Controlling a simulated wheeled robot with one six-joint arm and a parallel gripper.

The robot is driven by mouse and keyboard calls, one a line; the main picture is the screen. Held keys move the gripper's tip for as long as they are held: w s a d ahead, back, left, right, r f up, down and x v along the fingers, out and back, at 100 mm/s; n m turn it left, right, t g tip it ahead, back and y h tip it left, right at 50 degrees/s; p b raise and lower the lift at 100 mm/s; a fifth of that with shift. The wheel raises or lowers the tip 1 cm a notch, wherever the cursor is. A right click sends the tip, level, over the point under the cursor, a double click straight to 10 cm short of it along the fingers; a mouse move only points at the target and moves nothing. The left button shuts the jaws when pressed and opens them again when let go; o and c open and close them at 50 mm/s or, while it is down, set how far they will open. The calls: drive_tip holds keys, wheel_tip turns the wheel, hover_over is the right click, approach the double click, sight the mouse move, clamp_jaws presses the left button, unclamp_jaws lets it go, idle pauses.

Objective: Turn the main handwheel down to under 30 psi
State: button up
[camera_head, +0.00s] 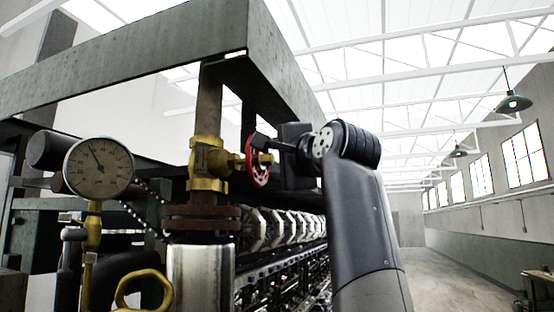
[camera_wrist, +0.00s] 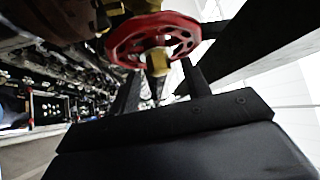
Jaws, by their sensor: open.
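The red handwheel (camera_head: 259,160) sits on a brass valve (camera_head: 208,160) on a vertical pipe, and its spoked rim fills the top middle of the wrist view (camera_wrist: 124,42). A brass stem end (camera_wrist: 157,62) shows at its hub. My gripper (camera_head: 262,142) is at the wheel's right side. In the wrist view its two dark fingers are apart and reach up to the near rim, one on each side of the hub; I cannot tell whether they touch it. The round pressure gauge (camera_head: 98,168) is at the left. Its needle points up and slightly left; the numbers are too small to read.
A yellow ring-shaped handle (camera_head: 144,290) is at lower left, below the gauge. A large grey beam frame (camera_head: 262,62) runs above the valve. A row of reeling machinery (camera_head: 290,228) extends behind my arm. The floor (camera_head: 455,270) at right is open.

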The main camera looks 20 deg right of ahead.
drive_tip(key=s+f+b, duration=0.1)
drive_tip(key=s+b, duration=0.2)
drive_tip(key=s, duration=0.7)
drive_tip(key=shift+s+f+b, duration=0.35)
drive_tip(key=shift+f, duration=0.05)
drive_tip(key=w+d+f+n+t+y+b, duration=0.4)
drive_tip(key=f+n+y, duration=0.3)
drive_tip(key=n+y, duration=0.75)
drive_tip(key=w+a+r+n+p, duration=0.1)
drive_tip(key=w+r+p, duration=0.1)
drive_tip(key=w+a+r+h+p, duration=0.1)
drive_tip(key=w+r+p, duration=0.1)
drive_tip(key=w+a+r+n+h+p, duration=0.1)
drive_tip(key=w+r+p, duration=0.1)
drive_tip(key=shift+w+r+n+g+p, duration=0.15)
drive_tip(key=shift+w+n+g+p, duration=0.05)
drive_tip(key=shift+n+g+p, duration=0.15)
drive_tip(key=shift+p+x, duration=0.5)
drive_tip(key=shift+x, duration=0.4)
drive_tip(key=shift+c, duration=0.5)
